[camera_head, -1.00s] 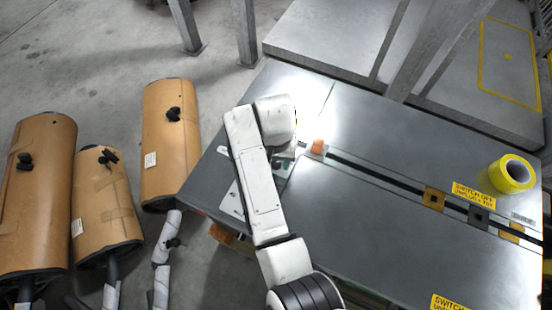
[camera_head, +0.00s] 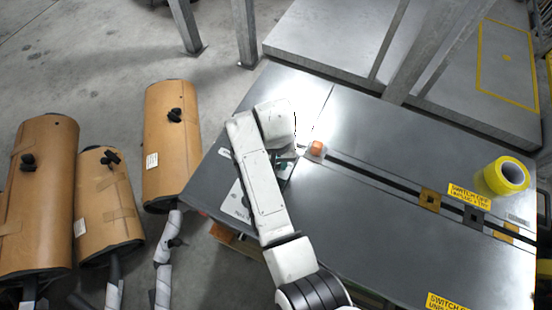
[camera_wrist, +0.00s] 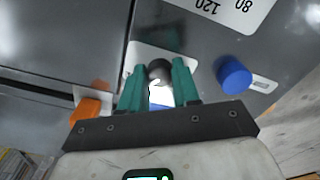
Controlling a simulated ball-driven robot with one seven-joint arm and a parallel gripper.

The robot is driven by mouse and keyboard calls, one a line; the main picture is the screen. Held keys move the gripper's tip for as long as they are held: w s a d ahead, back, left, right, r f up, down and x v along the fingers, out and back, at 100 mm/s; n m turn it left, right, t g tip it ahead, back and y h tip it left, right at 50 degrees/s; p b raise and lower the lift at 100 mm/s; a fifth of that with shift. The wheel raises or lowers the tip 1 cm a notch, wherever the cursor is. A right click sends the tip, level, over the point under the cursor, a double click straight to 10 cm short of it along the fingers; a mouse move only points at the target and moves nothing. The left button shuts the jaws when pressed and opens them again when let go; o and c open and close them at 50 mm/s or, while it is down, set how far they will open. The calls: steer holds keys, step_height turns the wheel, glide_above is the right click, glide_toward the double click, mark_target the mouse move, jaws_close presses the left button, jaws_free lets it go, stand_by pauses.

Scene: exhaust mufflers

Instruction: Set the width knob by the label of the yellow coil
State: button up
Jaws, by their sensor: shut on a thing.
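My gripper (camera_wrist: 160,78) has teal fingers, one on each side of a dark round knob (camera_wrist: 160,70) on the metal top, and is shut on it. A white plate shows around this knob. A white scale plate (camera_wrist: 222,8) with upside-down numbers 120 and 80 lies beyond it; it also shows beside my arm in the head view (camera_head: 237,204). I cannot read which knob is for width. The yellow coil (camera_head: 488,177) lies at the right of the machine top. A small pale label (camera_head: 517,219) is near it, too small to read. My arm hides most of the gripper in the head view.
A blue knob (camera_wrist: 235,75) stands right of the gripper, and an orange one (camera_wrist: 86,111) to the left, also in the head view (camera_head: 316,148). A dark slot (camera_head: 375,174) crosses the top.

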steer(key=n+p, duration=0.3)
steer(key=shift+d+r+n, duration=0.1)
steer(key=shift+r+n, duration=0.15)
steer(key=shift+n, duration=0.05)
steer(key=n+p, duration=0.2)
steer(key=n, duration=0.2)
steer(key=shift+f+n, duration=0.1)
steer(key=shift+n, duration=0.2)
steer(key=n+p, duration=0.1)
steer(key=n, duration=0.3)
steer(key=shift+w+p, duration=0.1)
steer(key=shift+p, duration=0.25)
steer(key=shift+f+n+p, duration=0.1)
steer(key=shift+n+p, duration=0.2)
steer(key=shift+n, duration=1.5)
steer(key=o, duration=1.1)
steer(key=shift+c, duration=0.2)
step_height(320, 180, up, 11)
steer(key=shift+p, duration=0.3)
steer(key=shift+f, duration=0.1)
